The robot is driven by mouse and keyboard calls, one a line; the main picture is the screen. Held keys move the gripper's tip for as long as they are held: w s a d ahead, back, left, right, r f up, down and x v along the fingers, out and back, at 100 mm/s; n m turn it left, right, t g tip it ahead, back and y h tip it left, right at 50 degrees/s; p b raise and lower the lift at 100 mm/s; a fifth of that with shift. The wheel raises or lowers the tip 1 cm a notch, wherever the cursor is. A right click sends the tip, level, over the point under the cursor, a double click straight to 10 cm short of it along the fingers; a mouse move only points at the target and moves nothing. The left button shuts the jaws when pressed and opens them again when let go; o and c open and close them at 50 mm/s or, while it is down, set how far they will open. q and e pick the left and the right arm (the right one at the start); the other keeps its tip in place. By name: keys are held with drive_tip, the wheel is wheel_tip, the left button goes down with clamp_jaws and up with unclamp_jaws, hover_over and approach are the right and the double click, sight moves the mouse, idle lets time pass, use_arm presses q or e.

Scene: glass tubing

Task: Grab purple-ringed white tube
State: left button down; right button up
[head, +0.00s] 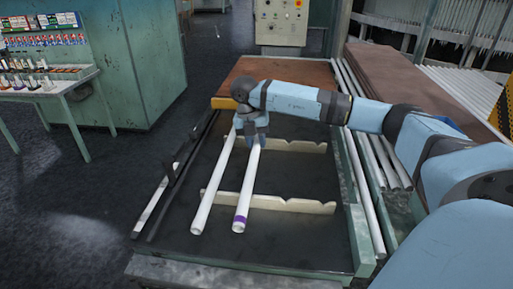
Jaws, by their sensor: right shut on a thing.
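The white tube with a purple ring (246,192) lies lengthwise on the dark work table, its ringed end toward me. It rests across the pale notched supports. A plain white tube (213,187) lies beside it on the left, apart from it at the near end. My right gripper (255,139) points down at the far end of the purple-ringed tube and is shut on it. The gripper hides that end and the exact contact. My left gripper is not in view.
Pale notched supports (292,206) cross the table. Dark rails (182,175) run along its left side. Metal tubes (366,196) lie along the right side. A brown board (284,70) is behind the gripper. The near part of the table (290,240) is clear.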

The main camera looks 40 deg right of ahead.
sight(257, 141)
wheel_tip(257, 141, up, 17)
drive_tip(key=p, duration=0.2)
drive_tip(key=shift+r+p, duration=0.15)
drive_tip(key=shift+p, duration=0.25)
